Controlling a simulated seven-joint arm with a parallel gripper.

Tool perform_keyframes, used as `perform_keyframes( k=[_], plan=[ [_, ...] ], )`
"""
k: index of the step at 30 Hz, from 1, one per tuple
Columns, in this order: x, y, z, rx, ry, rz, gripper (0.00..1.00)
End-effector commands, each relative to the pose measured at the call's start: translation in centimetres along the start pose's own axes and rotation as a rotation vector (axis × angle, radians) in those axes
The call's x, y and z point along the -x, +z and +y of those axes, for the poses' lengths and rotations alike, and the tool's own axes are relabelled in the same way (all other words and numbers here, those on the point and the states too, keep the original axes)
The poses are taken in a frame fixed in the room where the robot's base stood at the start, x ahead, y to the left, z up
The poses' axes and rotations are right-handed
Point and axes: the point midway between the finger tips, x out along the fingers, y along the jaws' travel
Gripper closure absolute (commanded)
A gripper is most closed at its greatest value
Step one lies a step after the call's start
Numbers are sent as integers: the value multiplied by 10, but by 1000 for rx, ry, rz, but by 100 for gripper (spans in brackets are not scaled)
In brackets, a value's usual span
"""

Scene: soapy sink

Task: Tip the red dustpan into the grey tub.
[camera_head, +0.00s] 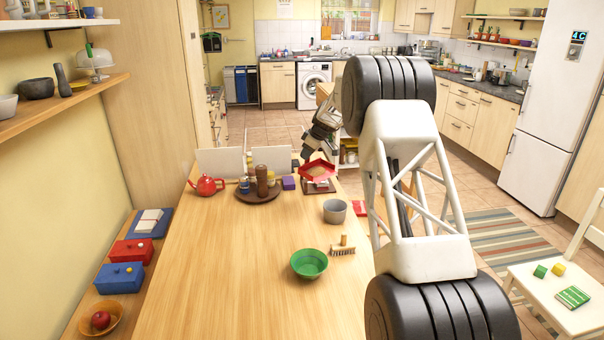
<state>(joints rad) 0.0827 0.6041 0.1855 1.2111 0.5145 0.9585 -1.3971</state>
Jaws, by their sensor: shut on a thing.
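The red dustpan (325,179) is near the far end of the wooden table, with a tan patch inside its pan. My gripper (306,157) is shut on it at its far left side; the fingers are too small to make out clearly. The dustpan seems to be held just above a dark flat item (313,189), but I cannot tell the gap or its exact tilt. The grey tub (335,216) stands upright on the table, nearer than the dustpan and slightly right of it. Its inside bottom is hard to see.
A brush (343,250) and a green bowl (309,267) are in front of the tub. The table's near left (215,285) is clear.

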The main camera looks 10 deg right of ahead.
Motion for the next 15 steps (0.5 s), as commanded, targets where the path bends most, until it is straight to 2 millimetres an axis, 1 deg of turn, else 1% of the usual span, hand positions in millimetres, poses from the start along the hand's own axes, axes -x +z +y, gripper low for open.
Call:
perform_keyframes(
  k=[1, 3, 6, 10, 15],
  plan=[
    [9, -3, 6, 27, -11, 6, 100],
    [18, -6, 11, 63, -28, 11, 100],
    [27, -9, 15, 98, -45, 16, 100],
    [32, -10, 17, 117, -56, 19, 100],
    [33, -10, 18, 120, -57, 19, 100]
  ],
)
